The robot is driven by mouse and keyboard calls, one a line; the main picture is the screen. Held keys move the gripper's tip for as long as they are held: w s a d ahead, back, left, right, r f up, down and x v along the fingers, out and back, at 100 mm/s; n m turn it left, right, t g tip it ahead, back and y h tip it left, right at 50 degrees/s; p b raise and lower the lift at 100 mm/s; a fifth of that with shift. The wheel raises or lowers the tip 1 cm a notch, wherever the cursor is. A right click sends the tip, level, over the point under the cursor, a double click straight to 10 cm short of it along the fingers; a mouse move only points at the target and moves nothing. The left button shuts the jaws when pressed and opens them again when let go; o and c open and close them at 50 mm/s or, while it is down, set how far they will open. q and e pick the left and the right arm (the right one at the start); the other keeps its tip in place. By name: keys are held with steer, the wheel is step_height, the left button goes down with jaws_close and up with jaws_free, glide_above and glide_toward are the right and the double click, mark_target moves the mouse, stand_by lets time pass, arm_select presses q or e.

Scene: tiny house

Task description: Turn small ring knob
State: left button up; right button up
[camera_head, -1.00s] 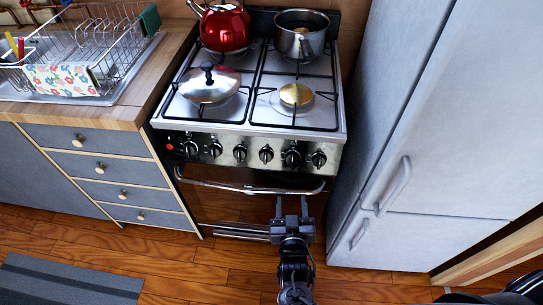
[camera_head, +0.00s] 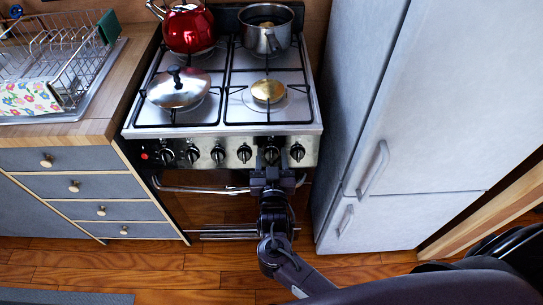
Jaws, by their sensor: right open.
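The stove (camera_head: 135,131) has a row of several black knobs along its steel front panel. The knob (camera_head: 271,154) in front of my right gripper (camera_head: 272,168) is second from the right. Which knob is the small ring knob, I cannot tell for sure. My right gripper is open, its fingers pointing up at this knob from the front. The fingers are at or very near the knob; contact is unclear. The brass-coloured burner (camera_head: 268,91) at the front right is bare. My left gripper is not in view.
A red kettle (camera_head: 187,28) and a steel pot (camera_head: 264,32) stand on the back burners. A silver lid (camera_head: 178,89) lies at the front left. The oven handle (camera_head: 205,189) runs below the knobs. A grey fridge (camera_head: 400,130) stands close on the right.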

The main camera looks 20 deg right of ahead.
steer(key=c, duration=0.9)
steer(key=shift+a+n+y+p, duration=0.1)
steer(key=shift+n+y+p, duration=0.2)
steer(key=shift+n+p, duration=0.35)
steer(key=shift+c, duration=0.2)
